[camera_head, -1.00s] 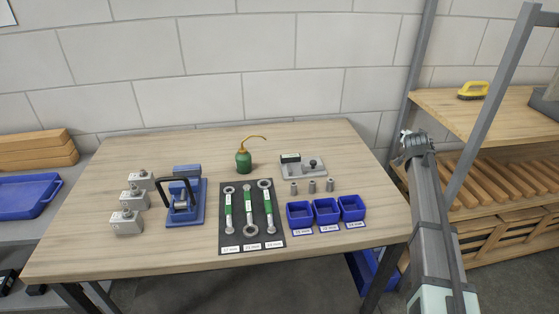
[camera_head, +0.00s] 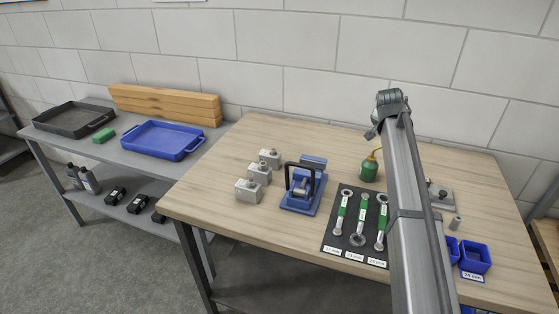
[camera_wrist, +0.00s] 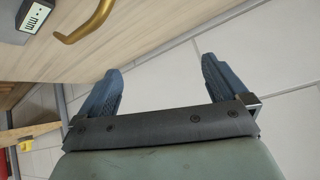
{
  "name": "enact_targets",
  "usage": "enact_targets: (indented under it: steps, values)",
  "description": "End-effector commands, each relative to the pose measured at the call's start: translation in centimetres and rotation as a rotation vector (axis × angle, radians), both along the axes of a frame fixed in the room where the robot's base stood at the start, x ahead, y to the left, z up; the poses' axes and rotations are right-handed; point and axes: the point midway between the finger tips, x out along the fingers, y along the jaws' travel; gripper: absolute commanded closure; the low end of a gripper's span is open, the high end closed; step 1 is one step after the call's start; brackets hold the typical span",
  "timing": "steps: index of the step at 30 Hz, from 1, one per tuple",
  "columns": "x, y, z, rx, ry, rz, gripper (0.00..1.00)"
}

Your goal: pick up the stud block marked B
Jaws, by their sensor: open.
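Three grey stud blocks stand in a slanting row on the left part of the wooden table (camera_head: 215,183) in the head view: a front one (camera_head: 248,191), a middle one (camera_head: 259,173) and a back one (camera_head: 270,158). Each has a small stud on top. No letters are readable at this size, so I cannot tell which is B. My gripper (camera_wrist: 160,78) is open and empty in the wrist view, its two blue-grey fingers spread apart. It is not clearly visible in the head view. The wrist view shows no block.
A blue clamp fixture (camera_head: 303,190) stands just right of the blocks. Green-handled wrenches (camera_head: 360,215) lie on a dark mat, partly behind my arm. A green oil can (camera_head: 369,168) stands behind; its brass spout (camera_wrist: 85,28) is near my gripper. A blue tray (camera_head: 165,139) sits on the left bench.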

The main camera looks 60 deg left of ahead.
Motion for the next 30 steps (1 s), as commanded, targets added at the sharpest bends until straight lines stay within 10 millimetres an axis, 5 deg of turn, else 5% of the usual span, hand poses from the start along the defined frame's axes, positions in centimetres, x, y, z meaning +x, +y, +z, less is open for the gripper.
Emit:
enact_targets:
  steps: [3,9,18,24,30]
  values:
    - [-6.8,4.4,0.1,-0.054,0.042,0.078,0.0]
    - [-18.2,9.6,0.3,-0.15,0.108,0.202,0.0]
    - [-33.7,13.8,0.8,-0.288,0.18,0.365,0.0]
    - [-38.4,14.4,1.1,-0.333,0.199,0.416,0.0]
    - [-38.9,14.7,0.3,-0.342,0.203,0.423,0.0]
